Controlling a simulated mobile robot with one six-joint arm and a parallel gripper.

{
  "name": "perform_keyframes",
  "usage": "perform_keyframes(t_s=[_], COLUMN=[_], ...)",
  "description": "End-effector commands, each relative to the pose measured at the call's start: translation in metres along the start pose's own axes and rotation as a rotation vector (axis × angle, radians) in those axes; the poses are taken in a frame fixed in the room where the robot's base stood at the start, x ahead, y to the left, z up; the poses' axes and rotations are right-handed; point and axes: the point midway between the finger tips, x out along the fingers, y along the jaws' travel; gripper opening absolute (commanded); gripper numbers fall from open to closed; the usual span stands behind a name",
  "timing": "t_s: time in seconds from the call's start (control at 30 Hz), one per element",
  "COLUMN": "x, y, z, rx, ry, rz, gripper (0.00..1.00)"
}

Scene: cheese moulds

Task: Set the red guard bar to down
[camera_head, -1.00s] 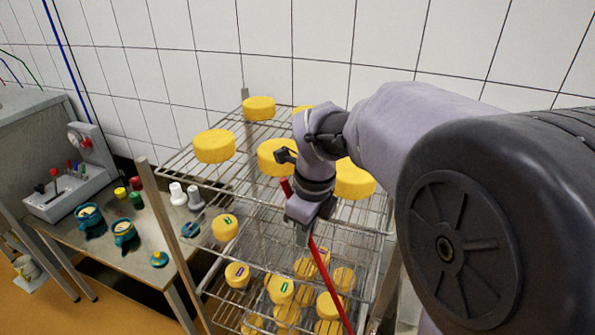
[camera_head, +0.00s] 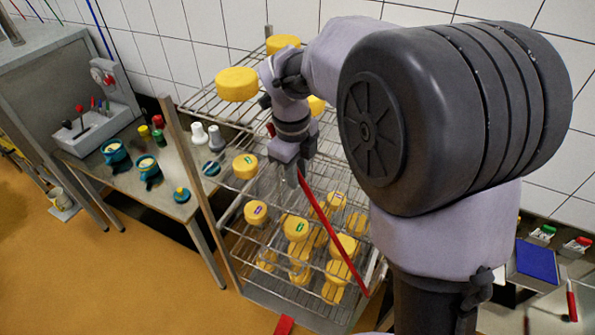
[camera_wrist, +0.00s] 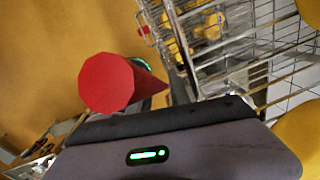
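The red guard bar (camera_head: 335,235) slants across the front of the wire rack in the head view, from its upper end beside my wrist down to the lower right. My gripper (camera_head: 290,178) is at the bar's upper part, with its fingertips pointing down beside or around the bar. Whether the fingers are closed on it is hidden. In the wrist view, the faceted end of a red bar (camera_wrist: 107,85) shows large, just beyond the grey gripper body. The fingertips do not show there.
The rack (camera_head: 215,105) holds yellow cheeses on several shelves, including one (camera_head: 237,84) near my wrist. A metal table (camera_head: 180,205) with teal pots, bottles and a lever box (camera_head: 95,130) stands left. A blue pad (camera_head: 536,262) lies at right. Orange floor is open at lower left.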

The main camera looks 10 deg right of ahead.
Motion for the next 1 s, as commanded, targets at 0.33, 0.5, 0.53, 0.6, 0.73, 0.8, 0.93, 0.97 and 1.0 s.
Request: perform_keyframes(t_s=[0.33,0.5,0.53,0.6,0.73,0.8,0.93,0.97,1.0], x=[-0.051,-0.096,-0.104,-0.123,-0.154,-0.165,-0.174,-0.175,-0.175], y=[-0.001,0.0,0.0,0.0,0.0,0.0,0.0,0.0,0.0], z=[0.001,0.001,0.001,0.001,0.001,0.001,0.0,0.0,0.0], rx=[-0.001,0.0,0.0,0.0,0.0,0.0,0.0,0.0,0.0], ry=[-0.004,-0.004,-0.003,-0.004,-0.002,-0.002,0.0,0.0,0.0], rz=[-0.003,-0.002,-0.002,-0.002,-0.002,-0.001,-0.001,0.0,0.0], gripper=[0.23,0.23,0.23,0.23,0.23,0.23,0.23,0.23,0.23])
